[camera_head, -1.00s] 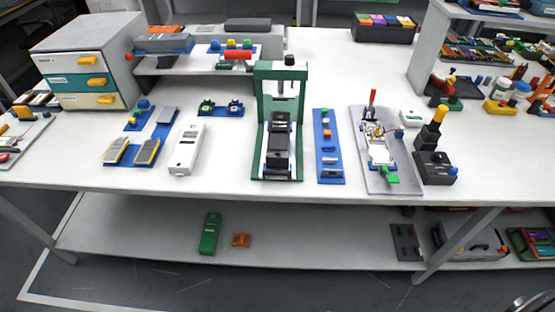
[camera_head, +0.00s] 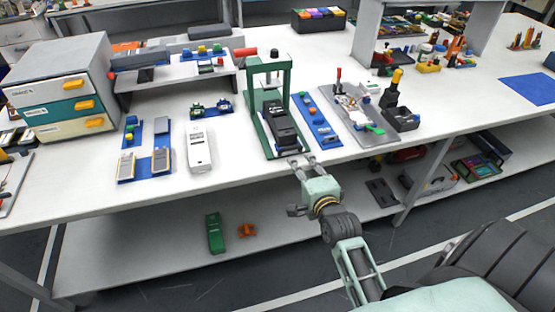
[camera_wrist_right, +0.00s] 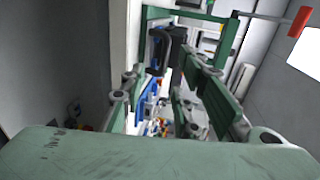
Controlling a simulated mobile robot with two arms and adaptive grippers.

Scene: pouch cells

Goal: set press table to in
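The press (camera_head: 252,100) is a green frame on the white bench, with a red-ended handle (camera_head: 245,52) out to its left. Its press table (camera_head: 281,132) is a black block low in the frame, toward the front edge. My right gripper (camera_head: 302,161) is just in front of the press, at the bench edge, apart from the table. In the right wrist view its fingers (camera_wrist_right: 168,92) are spread with nothing held between them. That view also shows the green press frame (camera_wrist_right: 228,40) and the black press table (camera_wrist_right: 177,48) beyond the fingers. My left gripper is out of view.
A white device (camera_head: 200,148) and blue trays (camera_head: 160,165) lie left of the press. A blue strip (camera_head: 316,118) and a grey fixture plate (camera_head: 370,130) lie right of it. A lower shelf (camera_head: 160,262) runs under the bench.

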